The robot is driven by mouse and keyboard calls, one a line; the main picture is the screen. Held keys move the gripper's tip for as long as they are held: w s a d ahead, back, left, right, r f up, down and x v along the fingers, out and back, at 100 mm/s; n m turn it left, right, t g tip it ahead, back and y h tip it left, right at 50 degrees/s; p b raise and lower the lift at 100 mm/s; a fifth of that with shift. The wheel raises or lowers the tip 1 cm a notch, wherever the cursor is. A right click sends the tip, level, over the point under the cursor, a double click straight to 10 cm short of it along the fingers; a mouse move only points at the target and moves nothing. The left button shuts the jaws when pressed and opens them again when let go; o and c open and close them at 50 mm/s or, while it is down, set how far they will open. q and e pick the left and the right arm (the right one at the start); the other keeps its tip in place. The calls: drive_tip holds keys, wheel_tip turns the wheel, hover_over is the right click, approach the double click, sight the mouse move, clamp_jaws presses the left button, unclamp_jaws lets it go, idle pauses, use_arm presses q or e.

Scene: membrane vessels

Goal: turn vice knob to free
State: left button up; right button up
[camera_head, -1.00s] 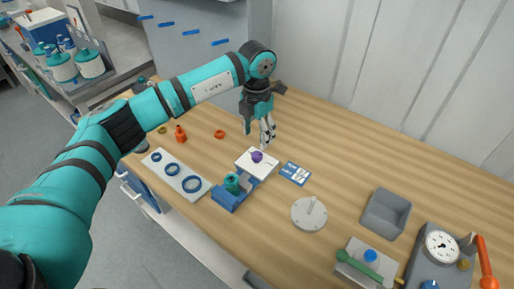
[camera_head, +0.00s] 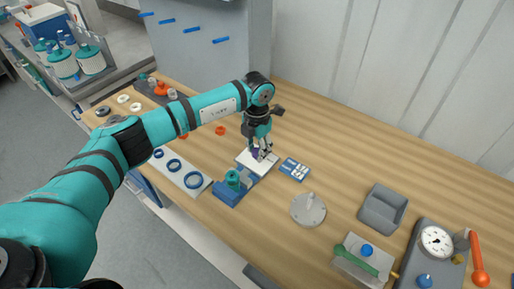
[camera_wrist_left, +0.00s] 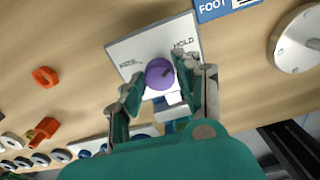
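The vice is a blue body (camera_head: 228,196) with a teal cylindrical vessel (camera_head: 233,179) at its front. Behind it is a white plate (camera_wrist_left: 122,52) with a purple knob (camera_wrist_left: 159,73). Lettering that looks like FREE is on the plate's left and HOLD on its right. A small dark mark on the knob lies on its right side, toward HOLD. My left gripper (camera_head: 262,153) is over the plate, fingers pointing down. In the left wrist view its fingertips (camera_wrist_left: 160,80) are apart, one on each side of the knob; contact cannot be told. My right gripper is not in view.
A blue-and-white FOOT card (camera_head: 294,169) lies right of the plate. A grey disc (camera_head: 308,209) with an upright pin, a grey bin (camera_head: 383,210) and a dial gauge (camera_head: 437,241) stand further right. A pale strip with blue rings (camera_head: 175,167) lies left of the vice.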

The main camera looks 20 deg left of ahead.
use_arm(q)
clamp_jaws()
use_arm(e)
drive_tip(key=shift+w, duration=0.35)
